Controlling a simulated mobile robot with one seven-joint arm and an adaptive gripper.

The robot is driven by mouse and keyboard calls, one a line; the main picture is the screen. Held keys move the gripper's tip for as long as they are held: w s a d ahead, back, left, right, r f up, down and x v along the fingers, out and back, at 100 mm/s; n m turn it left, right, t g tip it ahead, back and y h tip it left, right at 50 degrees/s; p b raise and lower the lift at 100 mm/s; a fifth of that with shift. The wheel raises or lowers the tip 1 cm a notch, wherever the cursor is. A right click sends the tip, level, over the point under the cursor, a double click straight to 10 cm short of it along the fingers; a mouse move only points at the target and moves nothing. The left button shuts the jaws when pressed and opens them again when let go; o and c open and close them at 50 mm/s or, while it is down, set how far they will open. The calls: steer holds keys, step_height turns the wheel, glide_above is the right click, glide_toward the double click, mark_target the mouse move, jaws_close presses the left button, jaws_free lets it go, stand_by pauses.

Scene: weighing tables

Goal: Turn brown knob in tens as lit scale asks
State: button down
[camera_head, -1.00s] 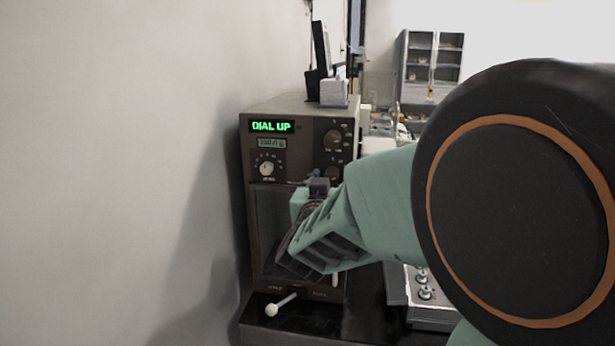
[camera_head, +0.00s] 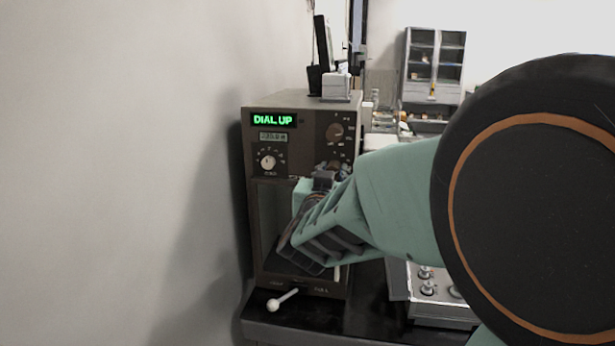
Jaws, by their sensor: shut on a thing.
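The lit scale (camera_head: 249,215) is a tall brown cabinet with a glass front. Its green display (camera_head: 273,120) reads "DIAL UP". A smaller readout (camera_head: 273,136) below it is too small to read surely. An upper brown knob (camera_head: 334,132) sits at the right of the panel, uncovered. A lower brown knob lies under it, mostly hidden by my fingers. My gripper (camera_head: 333,170) is shut on this lower knob, reaching in from the right. A pale knob (camera_head: 268,162) with a marked dial is on the left of the panel.
A white-tipped lever (camera_head: 281,301) sticks out at the scale's foot. A grey instrument with knobs (camera_head: 427,288) stands to the right on the dark table (camera_head: 365,310). A plain wall is close on the left. Small items stand on the scale's top.

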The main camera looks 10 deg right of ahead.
steer(key=m+b, duration=0.3)
steer(key=shift+f, duration=0.15)
steer(key=shift+m+b, duration=0.5)
steer(key=shift+m, duration=0.2)
steer(key=shift+r, duration=0.2)
steer(key=c, duration=1.6)
jaws_free()
